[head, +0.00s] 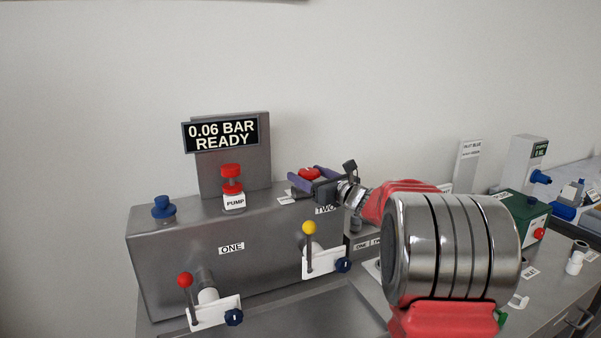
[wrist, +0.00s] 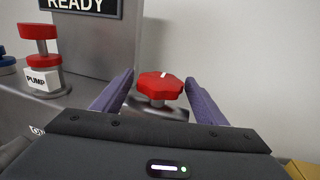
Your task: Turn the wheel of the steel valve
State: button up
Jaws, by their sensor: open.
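A red lobed wheel (wrist: 160,86) with a white mark on its top sits on a short grey stem in the wrist view. In the head view the wheel (head: 309,173) shows behind and between my fingers, partly hidden by them. My gripper (head: 304,176) is open, at the back right of the steel box (head: 180,255). In the wrist view its two purple fingers (wrist: 158,80) stand to the left and right of the wheel, with a gap on each side. I cannot tell how deep the wheel lies between them.
A display (head: 221,134) reads 0.06 BAR READY. A red PUMP button (head: 232,180) and a blue knob (head: 163,207) stand on the box. A red-tipped lever (head: 186,282) and a yellow-tipped lever (head: 309,230) are on its front. A green box (head: 520,212) stands at right.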

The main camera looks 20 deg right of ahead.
aim_at(300, 171)
jog(key=shift+x, duration=1.95)
jog(key=c, duration=1)
jog(key=shift+c, duration=0.2)
jog(key=shift+n+y, duration=0.3)
jog(key=shift+y, duration=0.2)
jog(key=n+g+y, duration=0.1)
jog(key=y, duration=0.1)
jog(key=a+n+g+y, duration=0.1)
jog(key=n+y, duration=0.1)
jog(key=s+n+g+y, duration=0.1)
jog(key=n+g+y, duration=0.1)
jog(key=y, duration=0.1)
jog(key=shift+a, duration=0.35)
jog(key=shift+s+a+n+g+y, duration=0.15)
jog(key=shift+n+g+y, duration=0.5)
jog(key=shift+g, duration=0.1)
jog(key=shift+s+a+n+g+y, duration=0.2)
jog(key=shift+n+g+y, duration=0.4)
jog(key=shift+g, duration=0.2)
jog(key=shift+s+a+n+g+y, duration=0.1)
jog(key=shift+s+n+g+y, duration=0.05)
jog(key=shift+n+g+y, duration=0.5)
jog(key=shift+s+a+n+g+y, duration=0.1)
jog(key=shift+s+n+g+y, duration=0.15)
jog(key=shift+n+g, duration=0.5)
